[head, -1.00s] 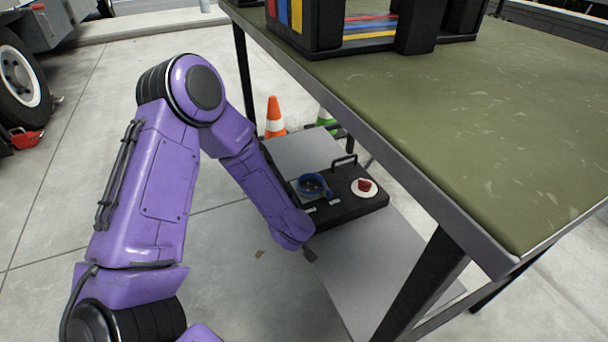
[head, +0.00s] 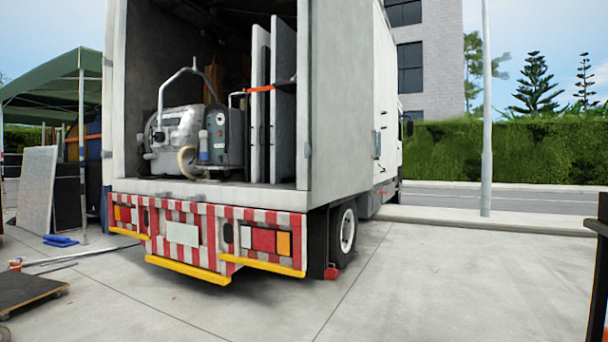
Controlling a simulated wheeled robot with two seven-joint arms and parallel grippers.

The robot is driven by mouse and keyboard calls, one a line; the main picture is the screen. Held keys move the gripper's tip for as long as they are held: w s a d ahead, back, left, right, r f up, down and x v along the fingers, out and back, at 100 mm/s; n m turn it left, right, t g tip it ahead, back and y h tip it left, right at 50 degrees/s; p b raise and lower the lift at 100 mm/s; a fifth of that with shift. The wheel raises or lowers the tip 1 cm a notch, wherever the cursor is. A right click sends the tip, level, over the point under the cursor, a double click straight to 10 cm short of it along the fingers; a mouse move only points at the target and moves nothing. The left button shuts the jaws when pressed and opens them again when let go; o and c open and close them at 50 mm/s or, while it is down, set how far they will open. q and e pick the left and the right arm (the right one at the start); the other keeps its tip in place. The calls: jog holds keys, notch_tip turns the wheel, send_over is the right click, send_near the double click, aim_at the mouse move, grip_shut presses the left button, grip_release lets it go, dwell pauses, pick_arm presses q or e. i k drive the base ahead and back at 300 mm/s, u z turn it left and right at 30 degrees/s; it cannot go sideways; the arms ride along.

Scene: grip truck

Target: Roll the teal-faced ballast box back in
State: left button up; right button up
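No plainly teal-faced ballast box can be made out. A dark machine or box with a dull blue-grey front (head: 224,137) stands in the open cargo bay of the truck, beside a grey metal tank (head: 180,138); I cannot tell whether it is the ballast box. The white truck (head: 345,110) stands with its rear towards me and its cargo floor at bumper height. Neither of my grippers is in view.
Upright panels (head: 283,105) with an orange strap stand in the bay. A red-and-white striped bumper (head: 205,238) crosses the rear. A low dolly (head: 25,291) is at left; a dark frame (head: 600,262) is at the right edge. Concrete in front is clear.

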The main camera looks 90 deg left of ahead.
aim_at(226, 151)
jog(key=u, duration=0.8)
jog(key=i, duration=0.5)
jog(key=u, duration=1.65)
jog(key=i, duration=1.35)
jog(key=u, duration=1.1)
jog(key=i, duration=2.3)
jog(key=u, duration=0.45)
